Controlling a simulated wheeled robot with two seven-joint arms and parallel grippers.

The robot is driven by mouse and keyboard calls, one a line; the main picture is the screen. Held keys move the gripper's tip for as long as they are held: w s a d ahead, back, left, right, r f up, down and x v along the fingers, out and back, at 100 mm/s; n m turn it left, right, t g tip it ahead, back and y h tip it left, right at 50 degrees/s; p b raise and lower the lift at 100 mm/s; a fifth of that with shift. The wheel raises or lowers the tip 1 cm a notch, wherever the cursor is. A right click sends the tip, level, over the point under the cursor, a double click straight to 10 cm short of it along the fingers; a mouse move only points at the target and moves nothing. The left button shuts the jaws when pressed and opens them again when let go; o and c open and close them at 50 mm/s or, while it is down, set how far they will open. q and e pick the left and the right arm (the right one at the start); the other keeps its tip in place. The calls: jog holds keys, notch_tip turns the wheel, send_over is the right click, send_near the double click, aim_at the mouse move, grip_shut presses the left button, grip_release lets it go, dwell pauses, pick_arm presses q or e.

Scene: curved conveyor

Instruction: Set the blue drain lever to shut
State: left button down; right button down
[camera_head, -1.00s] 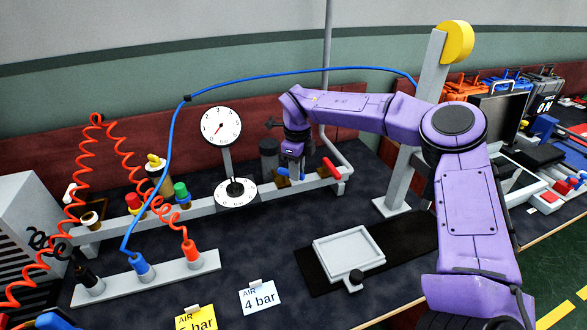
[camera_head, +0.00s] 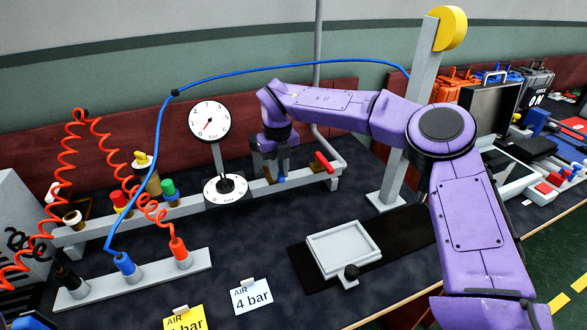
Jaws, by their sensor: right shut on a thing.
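The blue drain lever (camera_head: 281,180) sits on the grey pipe rail right of the gauges. Only a small blue part of it shows, low at my gripper's fingers. My right gripper (camera_head: 274,172) reaches down over the rail from behind and is shut on the blue lever. Its dark fingers hide most of the lever and its mount, so I cannot tell the lever's exact angle. My left gripper is not in view.
A red lever (camera_head: 323,161) stands on the rail just to the right. An upright dial gauge (camera_head: 210,121) and a lower dial (camera_head: 225,190) are close on the left. A grey tray (camera_head: 343,249) lies in front. A blue hose (camera_head: 300,64) arches behind.

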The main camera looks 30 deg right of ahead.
jog(key=shift+a+m, duration=0.15)
jog(key=shift+m, duration=0.15)
jog(key=c, duration=1)
grip_release()
jog(key=shift+c, duration=0.2)
notch_tip(320, 180, up, 11)
jog(key=shift+f, duration=0.2)
